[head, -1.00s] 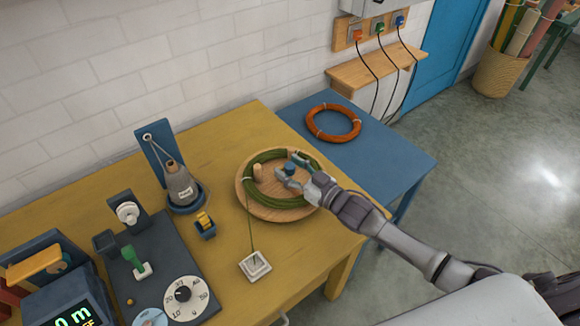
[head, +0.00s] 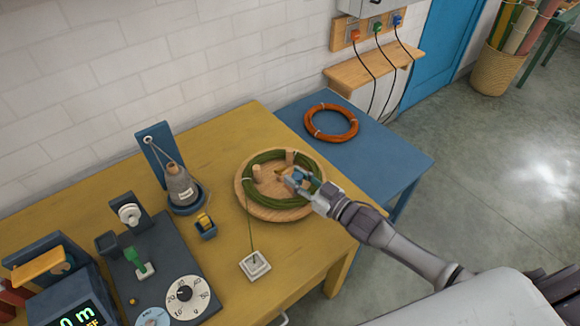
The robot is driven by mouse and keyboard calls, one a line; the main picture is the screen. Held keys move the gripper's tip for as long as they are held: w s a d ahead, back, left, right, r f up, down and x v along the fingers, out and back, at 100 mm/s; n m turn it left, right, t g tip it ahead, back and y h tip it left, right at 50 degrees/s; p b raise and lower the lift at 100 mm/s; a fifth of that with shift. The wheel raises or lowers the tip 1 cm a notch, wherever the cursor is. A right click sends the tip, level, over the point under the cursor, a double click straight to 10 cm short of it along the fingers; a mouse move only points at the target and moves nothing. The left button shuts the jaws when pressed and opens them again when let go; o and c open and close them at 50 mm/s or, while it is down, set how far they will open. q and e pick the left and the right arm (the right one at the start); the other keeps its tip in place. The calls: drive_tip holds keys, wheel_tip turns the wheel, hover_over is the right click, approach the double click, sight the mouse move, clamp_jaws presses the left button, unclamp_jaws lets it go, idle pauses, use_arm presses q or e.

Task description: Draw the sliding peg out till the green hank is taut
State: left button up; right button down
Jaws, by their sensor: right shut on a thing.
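The green hank (head: 264,205) lies in a loose-looking ring on a round wooden board (head: 246,200) on the yellow table. Two wooden pegs stand inside the ring, one at the left (head: 257,173) and one at the back (head: 289,157). My right gripper (head: 297,180) reaches in from the right, low over the board, and is shut on the blue-topped sliding peg (head: 298,173). The jaws hide most of this peg and part of the hank's right side. How tight the hank sits there cannot be told. My left gripper is not in view.
A green strand runs from the hank to a small white square dish (head: 255,265). An orange coil (head: 331,122) lies on the blue table (head: 385,158) behind.

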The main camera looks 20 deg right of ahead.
drive_tip(key=shift+s+d, duration=0.15)
drive_tip(key=shift+s, duration=0.2)
drive_tip(key=c, duration=0.8)
unclamp_jaws()
drive_tip(key=shift+c, duration=0.2)
drive_tip(key=v, duration=1.2)
